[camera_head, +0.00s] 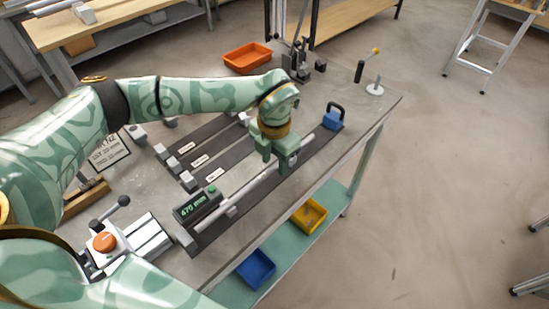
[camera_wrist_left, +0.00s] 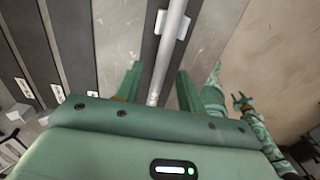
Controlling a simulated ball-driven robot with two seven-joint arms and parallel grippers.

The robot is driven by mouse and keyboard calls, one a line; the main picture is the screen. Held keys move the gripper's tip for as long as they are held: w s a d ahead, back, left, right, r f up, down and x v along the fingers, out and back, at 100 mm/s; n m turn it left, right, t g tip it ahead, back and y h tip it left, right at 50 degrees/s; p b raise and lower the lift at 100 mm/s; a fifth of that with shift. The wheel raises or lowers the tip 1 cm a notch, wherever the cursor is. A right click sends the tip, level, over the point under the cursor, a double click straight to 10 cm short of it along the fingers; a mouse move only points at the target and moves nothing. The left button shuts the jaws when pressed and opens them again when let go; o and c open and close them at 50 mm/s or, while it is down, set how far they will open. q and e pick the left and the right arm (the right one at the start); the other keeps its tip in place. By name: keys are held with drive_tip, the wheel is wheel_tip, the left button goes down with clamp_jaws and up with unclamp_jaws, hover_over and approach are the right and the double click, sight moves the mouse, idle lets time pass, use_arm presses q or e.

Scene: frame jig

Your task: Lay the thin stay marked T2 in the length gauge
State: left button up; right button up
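The length gauge (camera_head: 206,237) is a dark bar along the front of the bench, with a readout (camera_head: 198,205) showing 470 mm at its near end and a blue block (camera_head: 333,119) at its far end. A thin pale rod (camera_head: 250,189) lies along it; no T2 mark is legible on it. My left gripper (camera_head: 275,160) is low over the gauge, fingers pointing down. In the left wrist view its open fingers (camera_wrist_left: 157,88) stand either side of the rod (camera_wrist_left: 172,40), with gaps visible. My right gripper (camera_wrist_left: 241,101) shows small in that view; its opening is unclear.
Several dark slots with white labels (camera_head: 214,175) lie behind the gauge. A clamp device with an orange knob (camera_head: 104,242) stands at near left. An orange tray (camera_head: 247,57) is at the back. Yellow (camera_head: 309,214) and blue (camera_head: 256,268) bins sit on the lower shelf.

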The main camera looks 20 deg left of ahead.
use_arm(q)
wheel_tip(320, 180, up, 16)
drive_tip(key=p, duration=0.3)
drive_tip(key=shift+r, duration=0.15)
idle(0.5)
